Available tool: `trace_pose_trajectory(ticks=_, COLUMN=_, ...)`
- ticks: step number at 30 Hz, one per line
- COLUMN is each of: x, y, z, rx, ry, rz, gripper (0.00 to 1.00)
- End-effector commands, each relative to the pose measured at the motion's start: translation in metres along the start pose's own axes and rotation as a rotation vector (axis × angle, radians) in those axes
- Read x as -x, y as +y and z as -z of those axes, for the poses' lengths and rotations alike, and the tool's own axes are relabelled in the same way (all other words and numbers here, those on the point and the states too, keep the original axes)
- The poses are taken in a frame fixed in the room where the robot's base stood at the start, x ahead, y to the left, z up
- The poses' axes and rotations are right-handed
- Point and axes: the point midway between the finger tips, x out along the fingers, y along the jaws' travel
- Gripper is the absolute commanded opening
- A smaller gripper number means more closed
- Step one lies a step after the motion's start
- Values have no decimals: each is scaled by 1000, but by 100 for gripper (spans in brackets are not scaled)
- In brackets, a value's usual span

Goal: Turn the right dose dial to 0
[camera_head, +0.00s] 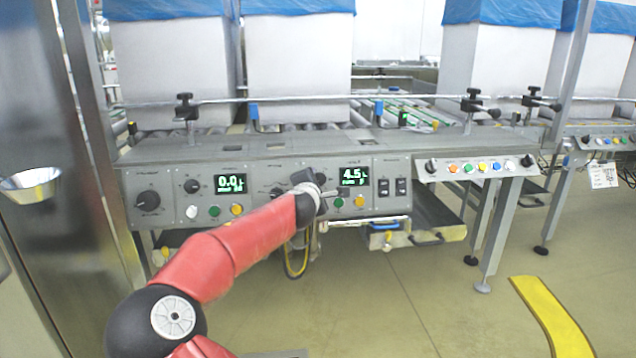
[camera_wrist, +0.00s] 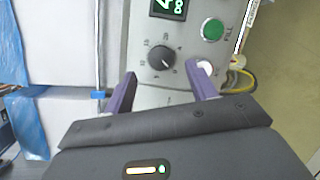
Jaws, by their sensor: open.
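The right dose dial (camera_wrist: 161,57) is a round black knob with a pale pointer line and numbers around it, in the upper middle of the wrist view. My gripper (camera_wrist: 162,68) is open and empty. Its two purple fingers point at the panel, with the tips just below the dial, one toward each side; I cannot tell how far off the panel they are.
The left display (camera_head: 230,184) reads 0.0 beside the left dial (camera_head: 192,186). In the wrist view a green FILL button (camera_wrist: 212,29) and a white button (camera_wrist: 205,67) sit close to the right finger. Black rocker switches (camera_head: 393,187) are right of the display.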

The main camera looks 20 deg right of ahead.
Motion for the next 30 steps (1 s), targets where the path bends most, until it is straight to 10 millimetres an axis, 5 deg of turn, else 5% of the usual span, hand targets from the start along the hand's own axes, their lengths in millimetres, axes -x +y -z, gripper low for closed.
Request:
trace_pose_trajectory(ticks=7, x=25, y=0, z=0, rx=1, ry=-1, rz=0, gripper=57)
trace_pose_trajectory(ticks=23, x=26, y=-2, z=-2, rx=-6, ry=-2, rz=4, gripper=57)
trace_pose_trajectory(ticks=26, x=23, y=-18, z=-12, rx=-71, ry=-14, rz=40, gripper=57)
trace_pose_trajectory(ticks=30, x=19, y=-74, z=-41, rx=-315, ry=-54, rz=176, gripper=57)
